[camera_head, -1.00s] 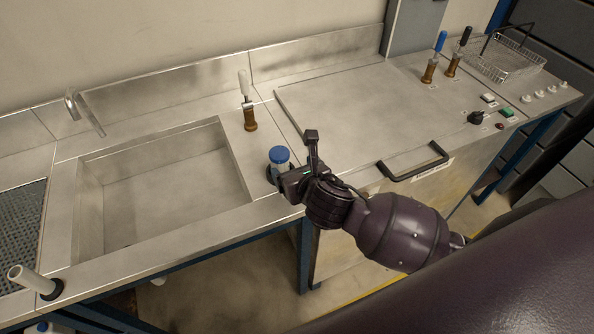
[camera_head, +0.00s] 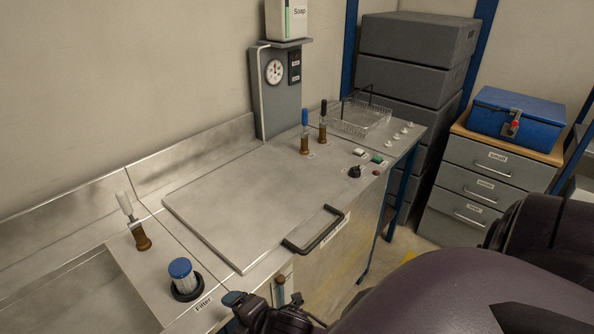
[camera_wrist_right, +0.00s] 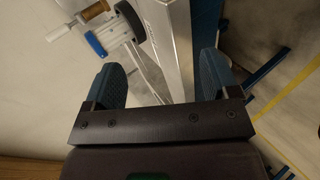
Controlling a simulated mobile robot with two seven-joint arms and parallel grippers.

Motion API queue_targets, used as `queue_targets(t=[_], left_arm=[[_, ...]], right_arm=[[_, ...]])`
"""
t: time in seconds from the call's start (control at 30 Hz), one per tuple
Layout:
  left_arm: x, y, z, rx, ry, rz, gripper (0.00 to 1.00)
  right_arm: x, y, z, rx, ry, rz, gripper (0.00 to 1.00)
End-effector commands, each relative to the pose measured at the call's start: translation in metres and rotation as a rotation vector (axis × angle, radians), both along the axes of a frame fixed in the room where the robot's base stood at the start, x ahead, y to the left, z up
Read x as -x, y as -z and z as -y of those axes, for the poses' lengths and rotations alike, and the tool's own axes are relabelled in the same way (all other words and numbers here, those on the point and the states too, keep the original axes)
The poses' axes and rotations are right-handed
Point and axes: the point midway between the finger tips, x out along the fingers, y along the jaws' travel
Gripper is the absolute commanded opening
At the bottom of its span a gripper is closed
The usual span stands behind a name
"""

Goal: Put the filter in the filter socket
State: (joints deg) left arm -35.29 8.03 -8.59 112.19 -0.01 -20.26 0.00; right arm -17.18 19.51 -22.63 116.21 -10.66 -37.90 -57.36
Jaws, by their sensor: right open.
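The filter (camera_head: 182,276), a clear cylinder with a blue cap, stands upright with its base inside the black ring of the filter socket (camera_head: 186,293), behind the "Filter" label. In the right wrist view the filter (camera_wrist_right: 110,35) and the black socket ring (camera_wrist_right: 131,21) show at the top, beyond the fingers. My right gripper (camera_head: 241,301) is by the counter's front edge, right of the filter and apart from it. In the wrist view my right gripper (camera_wrist_right: 160,85) is open, with nothing between its fingers. My left gripper is not in view.
A brown valve with a white handle (camera_head: 140,237) stands behind the filter. The sink (camera_head: 90,300) lies to the left. A flat lid (camera_head: 250,200) with a black handle (camera_head: 316,232) lies to the right. A wire basket (camera_head: 360,118) stands farther back.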

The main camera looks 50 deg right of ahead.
Motion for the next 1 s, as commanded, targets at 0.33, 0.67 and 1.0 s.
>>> queue_targets(t=[0.33,0.67,1.0], left_arm=[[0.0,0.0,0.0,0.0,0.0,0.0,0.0],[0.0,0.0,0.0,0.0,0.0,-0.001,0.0],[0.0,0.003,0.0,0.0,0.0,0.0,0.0]], right_arm=[[0.069,0.051,0.048,-0.817,0.605,-0.09,0.81],[0.103,0.067,0.072,-1.151,0.868,-0.077,0.81],[0.102,0.068,0.072,-1.157,0.87,-0.075,0.81]])
